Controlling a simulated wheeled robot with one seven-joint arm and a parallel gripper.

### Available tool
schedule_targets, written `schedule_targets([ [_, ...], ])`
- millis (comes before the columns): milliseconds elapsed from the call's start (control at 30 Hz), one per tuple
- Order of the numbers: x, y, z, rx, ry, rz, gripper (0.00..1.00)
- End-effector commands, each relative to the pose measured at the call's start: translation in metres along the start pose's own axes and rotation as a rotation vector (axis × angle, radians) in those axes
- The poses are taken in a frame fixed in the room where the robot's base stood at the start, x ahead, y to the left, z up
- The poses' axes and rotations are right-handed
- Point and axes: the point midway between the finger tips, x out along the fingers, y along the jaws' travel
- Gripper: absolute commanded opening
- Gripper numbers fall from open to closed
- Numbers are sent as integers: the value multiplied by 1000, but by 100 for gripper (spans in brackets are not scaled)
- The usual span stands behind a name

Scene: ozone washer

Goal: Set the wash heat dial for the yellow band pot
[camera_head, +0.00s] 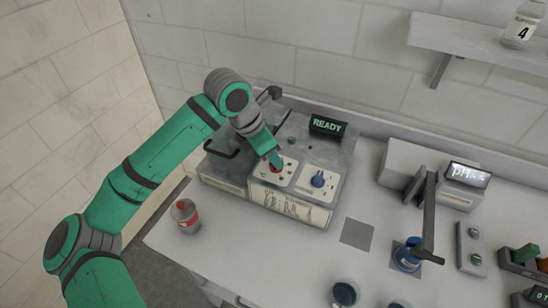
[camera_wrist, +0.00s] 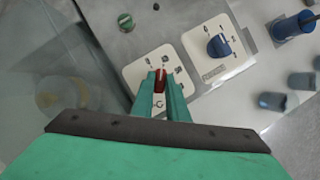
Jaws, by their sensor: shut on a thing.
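The washer (camera_head: 325,155) is a grey box on the counter with a lit READY display (camera_head: 327,125). Its sloped front carries two dials on white plates. My gripper (camera_head: 276,164) is at the left dial, which is red (camera_wrist: 161,80), and its two fingers are closed around the knob from both sides. The fingers hide part of this plate's scale. The blue dial (camera_head: 318,179) is just to the right, free of the gripper, and it also shows in the wrist view (camera_wrist: 219,45). No pot with a yellow band can be made out.
A red-banded pot (camera_head: 185,215) stands on the counter left of the washer. Blue-banded pots (camera_head: 408,254) (camera_head: 345,293) stand to the right and front. A pH meter (camera_head: 468,176) is further right. A green button (camera_wrist: 126,22) is on the washer top.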

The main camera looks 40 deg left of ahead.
Motion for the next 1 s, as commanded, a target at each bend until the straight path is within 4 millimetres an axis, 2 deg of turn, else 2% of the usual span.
schedule_targets([
  [600, -1, 5, 2, 530, 0, -218, 0],
  [1000, 0, 6, 3, 771, 0, -318, 0],
])
